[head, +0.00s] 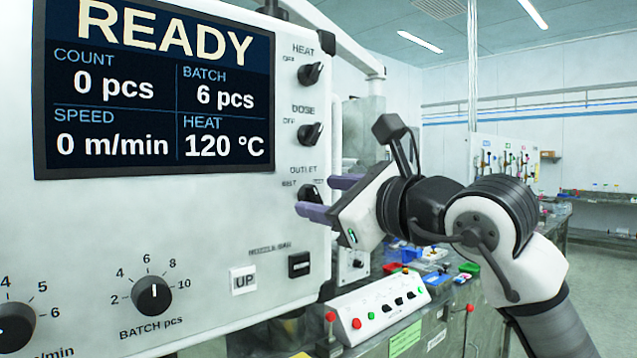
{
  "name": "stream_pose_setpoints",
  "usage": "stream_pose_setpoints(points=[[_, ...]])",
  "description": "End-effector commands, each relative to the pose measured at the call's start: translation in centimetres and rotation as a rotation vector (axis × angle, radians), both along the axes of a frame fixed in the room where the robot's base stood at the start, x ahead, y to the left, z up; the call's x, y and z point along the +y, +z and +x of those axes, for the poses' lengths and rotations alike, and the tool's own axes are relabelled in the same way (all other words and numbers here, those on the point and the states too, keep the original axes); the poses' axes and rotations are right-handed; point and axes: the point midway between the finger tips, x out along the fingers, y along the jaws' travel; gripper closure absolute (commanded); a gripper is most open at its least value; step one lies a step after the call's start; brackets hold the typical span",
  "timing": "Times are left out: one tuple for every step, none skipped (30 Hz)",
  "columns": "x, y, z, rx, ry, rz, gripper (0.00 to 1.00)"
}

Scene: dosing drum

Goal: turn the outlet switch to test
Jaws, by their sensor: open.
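The outlet switch (307,193) is a black rotary knob on the right side of the white machine panel, under the label OUTLET. Small labels stand to its upper left and upper right; the right one seems to read TEST. My gripper (315,196) is open in front of the panel at the knob's height. One purple finger is just below and in front of the knob, the other to its upper right. They partly cover the knob, so its pointer direction and any contact cannot be told.
Above are the DOSE knob (311,133) and HEAT knob (311,73). The display (155,95) reads READY. A control box (375,308) with red buttons stands below my gripper.

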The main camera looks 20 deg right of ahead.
Motion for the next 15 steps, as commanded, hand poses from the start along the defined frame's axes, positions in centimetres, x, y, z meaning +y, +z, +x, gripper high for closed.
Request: stream_pose_setpoints(points=[[0.2, 0.2, 0.6, 0.0, 0.001, 0.001, 0.51], [0.3, 0.2, 0.9, 0.0, 0.0, 0.001, 0.51], [0.4, 0.2, 1.3, 0.0, 0.0, 0.002, 0.51], [0.5, 0.1, 1.5, 0.0, 0.001, 0.002, 0.51], [0.6, 0.1, 1.7, 0.001, 0.001, 0.002, 0.51], [0.7, 0.0, 1.8, 0.001, 0.0, 0.002, 0.51], [0.7, 0.0, 1.9, 0.001, 0.0, 0.002, 0.51], [0.7, 0.0, 2.0, 0.0, 0.0, 0.001, 0.51], [0.7, 0.0, 2.0, 0.0, -0.001, 0.001, 0.51], [0.7, 0.0, 2.0, 0.0, -0.001, 0.001, 0.51], [0.7, 0.0, 2.0, 0.0, -0.001, 0.001, 0.51], [0.7, 0.0, 2.0, 0.0, -0.001, 0.001, 0.51], [0.7, 0.0, 2.0, 0.0, -0.001, 0.001, 0.51], [0.7, 0.0, 2.0, 0.0, -0.001, 0.002, 0.51], [0.7, 0.0, 2.0, -0.001, 0.0, 0.001, 0.51]])
